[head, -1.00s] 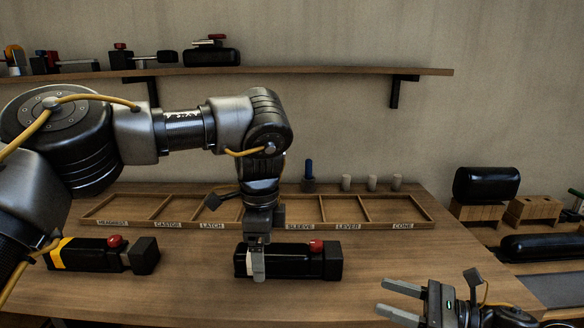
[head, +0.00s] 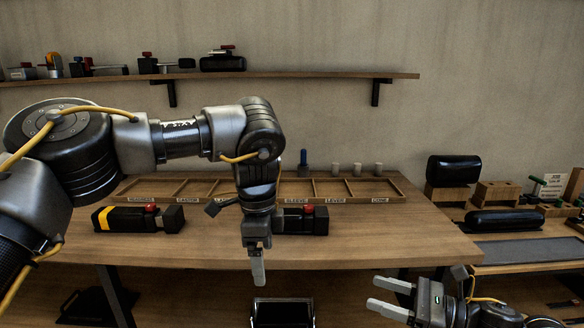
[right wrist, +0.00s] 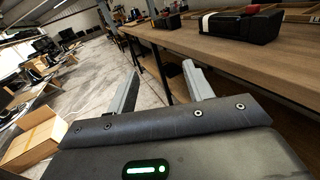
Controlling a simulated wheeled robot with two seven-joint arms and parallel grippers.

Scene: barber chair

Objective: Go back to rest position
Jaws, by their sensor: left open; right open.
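My left gripper (head: 258,262) hangs pointing down in front of the workbench's front edge in the head view. Its fingers are open and hold nothing. My right gripper (head: 372,294) is low at the right, pointing left, with its two fingers apart and empty. It also shows in the right wrist view (right wrist: 158,88), with open floor between its fingers. A black block with a red knob (head: 310,221) lies on the workbench, partly hidden behind my left gripper. A black block with a yellow band and red knob (head: 135,218) lies further left.
The workbench (head: 400,240) carries a labelled wooden tray (head: 405,199) at its back. A wall shelf (head: 330,76) holds several parts. A side bench (head: 530,267) with black cushions stands at the right. Open floor (right wrist: 95,85) shows in the right wrist view.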

